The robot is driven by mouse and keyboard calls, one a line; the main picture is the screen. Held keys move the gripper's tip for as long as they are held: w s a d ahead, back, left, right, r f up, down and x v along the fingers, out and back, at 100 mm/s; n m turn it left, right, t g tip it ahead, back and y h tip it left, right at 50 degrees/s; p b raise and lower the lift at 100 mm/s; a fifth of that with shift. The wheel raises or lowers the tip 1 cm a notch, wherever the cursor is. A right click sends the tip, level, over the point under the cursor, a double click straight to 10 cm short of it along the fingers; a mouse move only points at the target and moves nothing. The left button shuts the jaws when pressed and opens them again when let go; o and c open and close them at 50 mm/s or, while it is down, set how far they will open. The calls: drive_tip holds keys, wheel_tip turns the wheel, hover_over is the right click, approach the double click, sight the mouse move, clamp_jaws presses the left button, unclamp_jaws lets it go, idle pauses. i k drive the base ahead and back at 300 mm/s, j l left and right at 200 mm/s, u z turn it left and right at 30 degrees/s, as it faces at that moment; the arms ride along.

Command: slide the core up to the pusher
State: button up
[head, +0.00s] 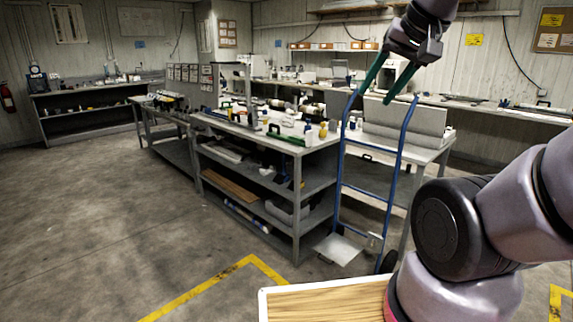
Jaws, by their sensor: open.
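My gripper (375,98) is in the upper right of the head view, with two green fingers spread apart and nothing between them. It points down and, in the picture, overlaps the top of a blue hand truck. A grey workbench (318,146) in the middle carries bottles, tubes and other small items. Among them is a green bar-like piece (286,138) near the front edge. I cannot tell a core or a pusher apart among these small things.
The blue hand truck (401,150) stands upright at the workbench's right end. A wood-topped surface with a white rim (325,303) is at the bottom. Open concrete floor (110,230) lies to the left, with yellow floor lines (205,287). More benches line the walls.

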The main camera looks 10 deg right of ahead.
sight(322, 106)
drive_tip(key=i+l+z, duration=0.6)
drive_tip(key=l+z, duration=0.2)
drive_tip(key=i+l+z, duration=0.25)
drive_tip(key=i+z, duration=0.2)
drive_tip(key=i+l+z, duration=0.1)
drive_tip(key=i+z, duration=0.4)
drive_tip(key=i, duration=3.7)
drive_tip(key=i+u, duration=0.15)
drive_tip(key=i, duration=1.85)
drive_tip(key=i+u, duration=0.3)
drive_tip(key=i, duration=0.15)
drive_tip(key=i+l+u, duration=0.1)
drive_tip(key=i+u, duration=0.2)
drive_tip(key=i, duration=0.15)
drive_tip(key=i+j+u, duration=0.1)
drive_tip(key=u, duration=0.35)
drive_tip(key=i+u, duration=0.3)
drive_tip(key=u, duration=0.2)
drive_tip(key=i+u, duration=0.2)
drive_tip(key=u, duration=0.25)
drive_tip(key=i+l+u, duration=0.1)
drive_tip(key=u, duration=0.35)
drive_tip(key=i+j+u, duration=0.2)
drive_tip(key=u, duration=0.3)
drive_tip(key=i+u, duration=0.45)
drive_tip(key=i+l+u, duration=0.1)
drive_tip(key=i+u, duration=0.25)
drive_tip(key=u, duration=0.15)
